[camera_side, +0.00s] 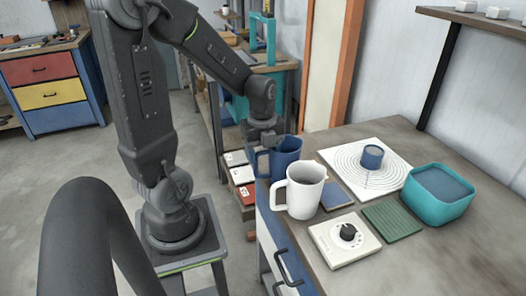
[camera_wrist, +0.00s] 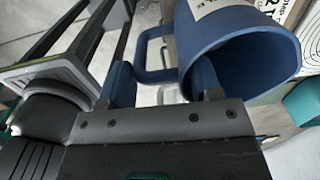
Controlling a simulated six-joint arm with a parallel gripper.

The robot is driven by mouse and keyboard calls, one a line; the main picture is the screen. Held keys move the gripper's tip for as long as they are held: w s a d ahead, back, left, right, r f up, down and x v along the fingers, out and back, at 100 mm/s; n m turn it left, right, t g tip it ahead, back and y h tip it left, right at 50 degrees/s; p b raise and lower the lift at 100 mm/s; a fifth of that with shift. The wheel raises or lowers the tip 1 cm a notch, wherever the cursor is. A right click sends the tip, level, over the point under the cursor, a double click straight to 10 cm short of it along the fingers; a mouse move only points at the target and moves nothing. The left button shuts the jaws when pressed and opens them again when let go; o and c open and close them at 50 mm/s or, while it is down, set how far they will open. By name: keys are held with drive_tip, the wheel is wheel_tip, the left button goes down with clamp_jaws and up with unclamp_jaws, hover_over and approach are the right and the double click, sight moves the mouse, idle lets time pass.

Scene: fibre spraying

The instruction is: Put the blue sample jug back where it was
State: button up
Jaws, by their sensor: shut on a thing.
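The blue sample jug (camera_side: 286,156) is at the table's far left edge in the side view, behind the white jug. It looks roughly upright there; whether its base touches anything is hidden. My gripper (camera_side: 266,138) is at its handle side and is shut on it. In the wrist view the blue jug (camera_wrist: 240,50) fills the upper right, with its open mouth facing the camera and a pale label on its wall. Its handle loop reaches left between the fingers of my gripper (camera_wrist: 165,85). The exact contact is partly hidden.
The white jug (camera_side: 304,190) stands close in front. A blue mat (camera_side: 338,196), green ribbed mat (camera_side: 392,221) and dial box (camera_side: 345,240) lie nearby. A small blue cylinder (camera_side: 373,156) sits on a ringed white sheet (camera_side: 350,150). A teal tub (camera_side: 438,205) stands right. The right foreground table is clear.

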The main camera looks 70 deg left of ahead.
drive_tip(key=o, duration=1.4)
drive_tip(key=shift+f, duration=0.1)
drive_tip(key=shift+o, duration=0.2)
wheel_tip(320, 180, up, 12)
drive_tip(key=s+d+n+t, duration=0.2)
drive_tip(key=d+n, duration=0.5)
drive_tip(key=n, duration=0.2)
drive_tip(key=s+d+r+n+t, duration=0.1)
drive_tip(key=s+d+n+t, duration=0.1)
drive_tip(key=d+n, duration=0.6)
drive_tip(key=shift+d+n+t, duration=0.2)
drive_tip(key=shift+n+t, duration=0.3)
drive_tip(key=shift+t, duration=0.2)
drive_tip(key=shift+r, duration=0.1)
